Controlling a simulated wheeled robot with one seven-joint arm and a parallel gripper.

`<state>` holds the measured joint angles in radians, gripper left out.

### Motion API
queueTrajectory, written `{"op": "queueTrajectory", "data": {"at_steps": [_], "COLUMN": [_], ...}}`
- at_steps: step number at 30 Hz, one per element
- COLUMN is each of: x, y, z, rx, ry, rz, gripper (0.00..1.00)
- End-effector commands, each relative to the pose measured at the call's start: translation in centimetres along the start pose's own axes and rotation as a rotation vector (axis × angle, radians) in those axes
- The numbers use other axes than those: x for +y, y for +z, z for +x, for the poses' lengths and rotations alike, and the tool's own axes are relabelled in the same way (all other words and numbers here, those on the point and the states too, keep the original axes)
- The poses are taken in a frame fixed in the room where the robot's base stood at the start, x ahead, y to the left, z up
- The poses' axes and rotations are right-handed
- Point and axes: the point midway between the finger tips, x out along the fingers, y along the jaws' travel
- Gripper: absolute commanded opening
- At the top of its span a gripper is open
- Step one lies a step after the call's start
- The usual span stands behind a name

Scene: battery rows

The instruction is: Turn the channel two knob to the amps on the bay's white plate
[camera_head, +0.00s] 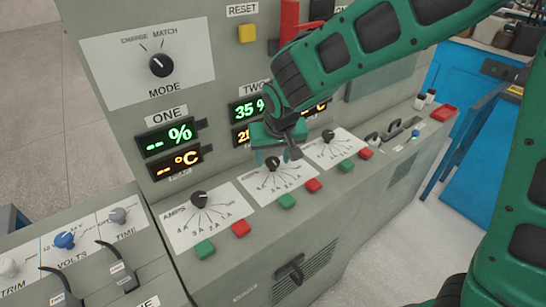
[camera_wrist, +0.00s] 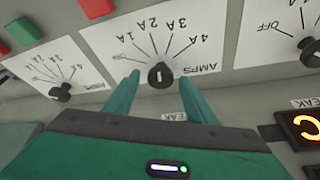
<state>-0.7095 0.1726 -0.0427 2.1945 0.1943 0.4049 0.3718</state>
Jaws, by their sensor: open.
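The channel two knob (camera_head: 272,163) is black and sits on a white amps plate (camera_head: 262,187) below the TWO displays. In the wrist view the black knob (camera_wrist: 161,75) shows upside down on its plate (camera_wrist: 104,38), with 1A to 4A marks fanning away from it. A pale mark shows on the knob; which setting it points at is hard to tell. My gripper (camera_head: 277,153) is open above this knob. In the wrist view the fingers of my gripper (camera_wrist: 160,84) stand on either side of the knob, with gaps; contact is not visible.
The channel one amps knob (camera_head: 198,198) is to the left and a third amps knob (camera_head: 328,136) to the right. Red and green buttons (camera_head: 313,185) line the plates' front edge. The mode knob (camera_head: 161,65) is up on the panel. Displays stand close behind my gripper.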

Motion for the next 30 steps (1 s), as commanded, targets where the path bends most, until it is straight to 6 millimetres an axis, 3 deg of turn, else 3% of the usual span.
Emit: {"op": "queueTrajectory", "data": {"at_steps": [3,9,30], "x": [0.00,0.01,0.23], "y": [0.00,0.00,-0.01], "z": [-0.01,-0.02,-0.01], "rx": [0.000,0.000,-0.001], "ry": [0.000,0.000,-0.054], "rz": [0.000,0.000,-0.135], "gripper": [0.50,0.10,0.10]}}
